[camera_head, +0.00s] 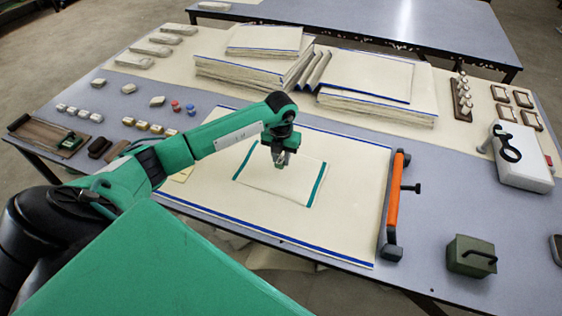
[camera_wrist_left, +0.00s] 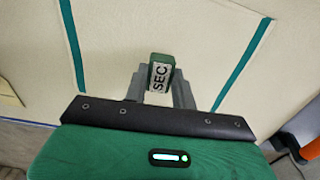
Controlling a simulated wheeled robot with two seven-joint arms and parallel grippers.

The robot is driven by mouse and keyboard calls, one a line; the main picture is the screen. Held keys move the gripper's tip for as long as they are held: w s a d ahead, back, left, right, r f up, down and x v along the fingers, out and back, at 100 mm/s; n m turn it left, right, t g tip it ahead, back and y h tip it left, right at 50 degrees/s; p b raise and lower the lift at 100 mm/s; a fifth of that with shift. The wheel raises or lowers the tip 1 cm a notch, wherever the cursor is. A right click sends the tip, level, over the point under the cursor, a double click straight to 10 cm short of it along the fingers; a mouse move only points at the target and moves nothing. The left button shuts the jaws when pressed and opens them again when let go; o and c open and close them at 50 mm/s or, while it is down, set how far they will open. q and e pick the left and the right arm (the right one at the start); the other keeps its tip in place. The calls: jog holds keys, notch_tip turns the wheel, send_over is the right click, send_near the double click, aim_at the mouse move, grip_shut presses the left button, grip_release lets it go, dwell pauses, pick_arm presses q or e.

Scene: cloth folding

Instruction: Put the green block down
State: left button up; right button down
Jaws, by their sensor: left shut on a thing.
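The green block (camera_wrist_left: 160,62) carries a white label reading SEC. In the left wrist view it sits between the two grey fingers of my left gripper (camera_wrist_left: 161,78), which is shut on it. In the head view my left gripper (camera_head: 281,158) points down over the small cream cloth (camera_head: 290,185) with green stripes on two edges. The block is too small there to make out clearly. I cannot tell whether it touches the cloth. My right gripper is not in view.
The small cloth lies on a larger blue-edged cloth (camera_head: 215,200). An orange-handled bar (camera_head: 394,195) lies on its right edge. A dark green box (camera_head: 470,256) stands farther right. Folded cloth stacks (camera_head: 370,75) are behind. A brown tray (camera_head: 38,133) is at left.

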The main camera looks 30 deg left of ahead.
aim_at(281, 160)
pick_arm(q)
notch_tip(281, 160, down, 3)
jog(key=shift+r, duration=0.2)
jog(key=shift+f, duration=0.1)
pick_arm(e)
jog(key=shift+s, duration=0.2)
pick_arm(q)
jog(key=shift+f, duration=0.1)
jog(key=shift+f+b, duration=0.35)
jog(key=shift+f, duration=0.05)
jog(key=shift+s+d+f, duration=0.1)
jog(key=shift+s, duration=0.05)
jog(key=o, duration=0.9)
jog(key=shift+f, duration=0.1)
jog(key=shift+o, duration=0.2)
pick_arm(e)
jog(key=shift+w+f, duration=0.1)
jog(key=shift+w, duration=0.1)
